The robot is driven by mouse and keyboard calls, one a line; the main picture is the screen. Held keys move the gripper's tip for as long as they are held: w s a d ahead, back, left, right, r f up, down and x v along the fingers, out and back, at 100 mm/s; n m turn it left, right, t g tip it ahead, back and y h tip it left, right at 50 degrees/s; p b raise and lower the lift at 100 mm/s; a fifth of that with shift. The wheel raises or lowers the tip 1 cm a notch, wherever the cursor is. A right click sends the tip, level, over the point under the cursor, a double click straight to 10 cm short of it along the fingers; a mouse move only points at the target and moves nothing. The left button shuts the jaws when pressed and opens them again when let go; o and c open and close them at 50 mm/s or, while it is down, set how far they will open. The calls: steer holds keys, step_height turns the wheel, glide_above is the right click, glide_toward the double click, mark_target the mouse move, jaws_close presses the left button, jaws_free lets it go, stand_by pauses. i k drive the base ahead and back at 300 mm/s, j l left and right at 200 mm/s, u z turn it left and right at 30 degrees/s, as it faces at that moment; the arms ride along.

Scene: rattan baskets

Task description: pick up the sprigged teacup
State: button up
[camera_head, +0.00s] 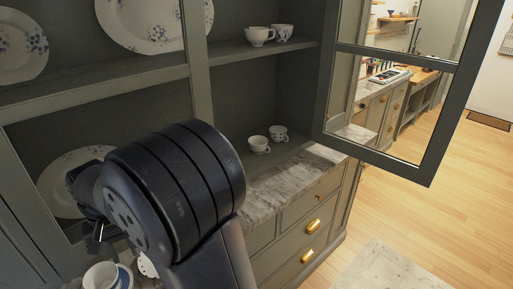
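Several white teacups show, and I cannot tell for sure which is the sprigged one. On the upper shelf stand a plain-looking cup (259,36) and a cup with blue marks (283,32). On the lower level stand a white cup (259,145) and a cup with dark marks (278,133). Another white cup (101,277) is at the bottom left, beside something blue and white, partly cut off by the frame. My gripper (97,232) is at the lower left, above this cup and apart from it, mostly hidden behind my dark wrist. Its finger opening is unclear.
Patterned plates lean inside the grey cabinet, including a large platter (145,22) and a lower plate (68,180). A glazed door (432,150) stands open at the right. The marble counter (285,185) has bare room. Wooden floor (420,215) lies clear at the right.

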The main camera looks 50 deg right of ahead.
mark_target(258, 143)
steer(key=z, duration=1.55)
steer(key=i+l, duration=0.3)
steer(key=i+l+u, duration=0.1)
steer(key=i+l, duration=0.15)
steer(key=l, duration=0.2)
steer(key=i+l, duration=0.3)
steer(key=i+l+u, duration=0.1)
steer(key=i+l, duration=0.15)
steer(key=l, duration=0.25)
steer(key=i+l, duration=0.3)
steer(key=l+u, duration=0.05)
steer(key=l, duration=0.05)
